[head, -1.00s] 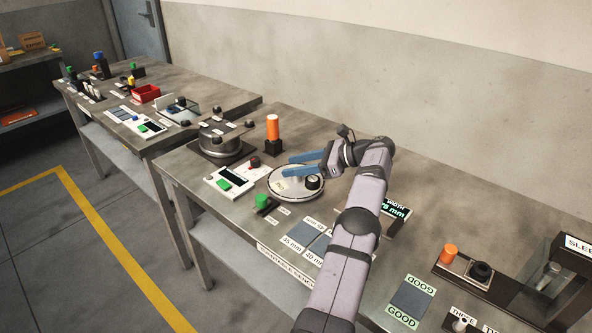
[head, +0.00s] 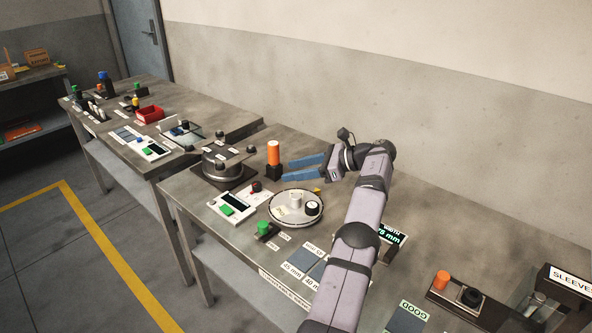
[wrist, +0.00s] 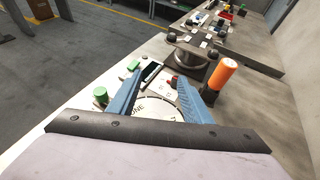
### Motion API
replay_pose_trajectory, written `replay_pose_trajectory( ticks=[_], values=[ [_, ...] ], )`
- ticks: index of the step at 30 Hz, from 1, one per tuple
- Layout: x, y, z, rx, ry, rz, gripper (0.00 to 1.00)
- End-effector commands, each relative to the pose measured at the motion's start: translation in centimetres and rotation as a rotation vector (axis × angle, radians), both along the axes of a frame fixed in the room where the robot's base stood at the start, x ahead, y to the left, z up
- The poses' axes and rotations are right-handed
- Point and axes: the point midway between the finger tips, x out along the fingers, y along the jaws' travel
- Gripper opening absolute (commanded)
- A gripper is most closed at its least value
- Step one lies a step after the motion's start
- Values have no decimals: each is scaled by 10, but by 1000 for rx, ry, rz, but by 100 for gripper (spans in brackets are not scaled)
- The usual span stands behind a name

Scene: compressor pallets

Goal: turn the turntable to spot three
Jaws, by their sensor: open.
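The turntable (head: 284,215) is a white round disc with a dark rim, on the near bench. A black knob (head: 312,208) stands at its right side and a small pale cylinder (head: 295,198) near its middle. In the wrist view, the turntable (wrist: 156,116) shows partly between the fingers, with lettering ending in "NE" on it; its near part is hidden. My gripper (head: 291,168), with blue fingers, is open and empty. It is above the turntable and apart from it, fingers pointing left in the head view.
An orange cylinder (head: 274,153) stands in a black holder behind the turntable. A panel with a green button (head: 227,210), a green knob (head: 263,227) and a round grey fixture (head: 225,161) are close by. A width display (head: 391,235) stands to the right.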

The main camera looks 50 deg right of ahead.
Motion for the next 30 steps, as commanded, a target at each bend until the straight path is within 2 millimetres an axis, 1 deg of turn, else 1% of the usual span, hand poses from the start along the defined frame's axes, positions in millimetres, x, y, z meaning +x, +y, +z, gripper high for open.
replay_pose_trajectory(
  ticks=[5, 8, 11, 15, 16, 18, 20, 22, 25, 26, 28, 29, 30],
  values=[
    [0, 0, 0, 0, 0, 0, 45],
    [0, 0, 5, -2, -1, 1, 45],
    [1, 0, 33, -32, -12, 2, 45],
    [2, 3, 89, -95, -33, 4, 45],
    [1, 4, 100, -98, -33, 5, 45],
    [0, 10, 120, -90, -26, 6, 45],
    [-3, 15, 129, -69, -7, 5, 45],
    [-5, 19, 132, -41, 21, -8, 45],
    [-8, 21, 125, -1, 73, -47, 45],
    [-10, 21, 119, 10, 91, -63, 45],
    [-14, 22, 102, 32, 137, -101, 45],
    [-16, 23, 91, 41, 159, -117, 45],
    [-19, 23, 76, 50, 187, -140, 45]
  ],
)
